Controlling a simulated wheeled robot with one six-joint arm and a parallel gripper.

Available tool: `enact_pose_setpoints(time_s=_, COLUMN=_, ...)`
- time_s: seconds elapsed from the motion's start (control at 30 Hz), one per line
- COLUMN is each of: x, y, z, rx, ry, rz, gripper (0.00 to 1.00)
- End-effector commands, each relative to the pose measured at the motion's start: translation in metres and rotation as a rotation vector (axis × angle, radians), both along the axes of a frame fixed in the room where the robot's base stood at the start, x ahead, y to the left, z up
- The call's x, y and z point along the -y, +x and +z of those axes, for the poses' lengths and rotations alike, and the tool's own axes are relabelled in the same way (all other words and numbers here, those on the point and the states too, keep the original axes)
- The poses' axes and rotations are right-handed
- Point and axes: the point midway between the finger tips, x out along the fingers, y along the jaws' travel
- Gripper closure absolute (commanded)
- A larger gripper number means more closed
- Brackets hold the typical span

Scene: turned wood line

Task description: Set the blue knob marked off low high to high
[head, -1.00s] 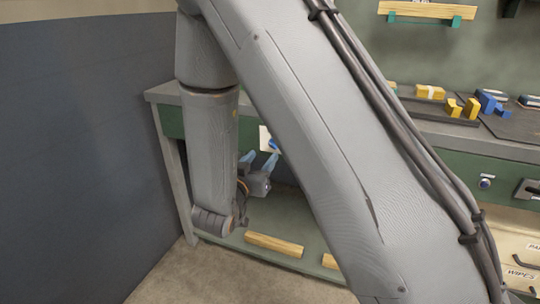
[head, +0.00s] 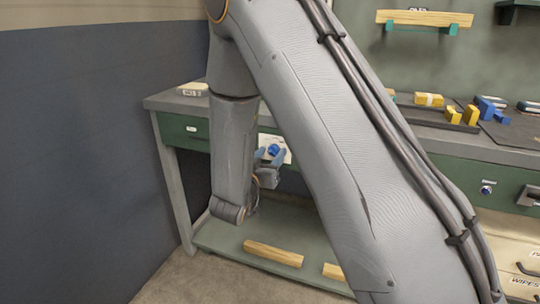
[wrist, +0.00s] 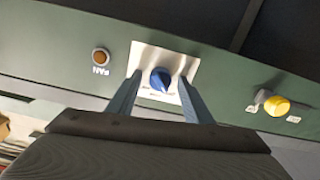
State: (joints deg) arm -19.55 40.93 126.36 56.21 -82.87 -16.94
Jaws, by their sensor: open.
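The blue knob (wrist: 160,80) sits on a pale plate (wrist: 178,62) on the green front of the bench. In the wrist view its pointed end aims downward in the picture; the marks on the plate are too small to read. In the head view the knob (head: 273,150) shows just above my gripper. My gripper (wrist: 158,82) is open, with one finger on each side of the knob in the wrist view. I cannot tell whether the fingers reach around it or stop short, and no contact shows.
An orange button marked FAN (wrist: 101,56) and a yellow knob (wrist: 277,106) flank the plate. The bench top (head: 175,104) overhangs the panel. A lower shelf (head: 225,240) holds wooden pieces (head: 273,253). A dark wall (head: 80,160) stands at left.

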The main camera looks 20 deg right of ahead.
Motion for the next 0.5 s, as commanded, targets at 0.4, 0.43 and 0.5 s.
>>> enact_pose_setpoints(time_s=0.4, x=-0.0003, y=-0.0004, z=0.0000, rx=0.001, ry=0.001, rz=0.000, gripper=0.95)
enact_pose_setpoints(time_s=0.43, x=-0.0003, y=-0.0004, z=0.0000, rx=0.002, ry=0.002, rz=0.000, gripper=0.95)
enact_pose_setpoints(time_s=0.5, x=-0.0003, y=-0.0004, z=0.0000, rx=0.006, ry=0.008, rz=0.000, gripper=0.95)
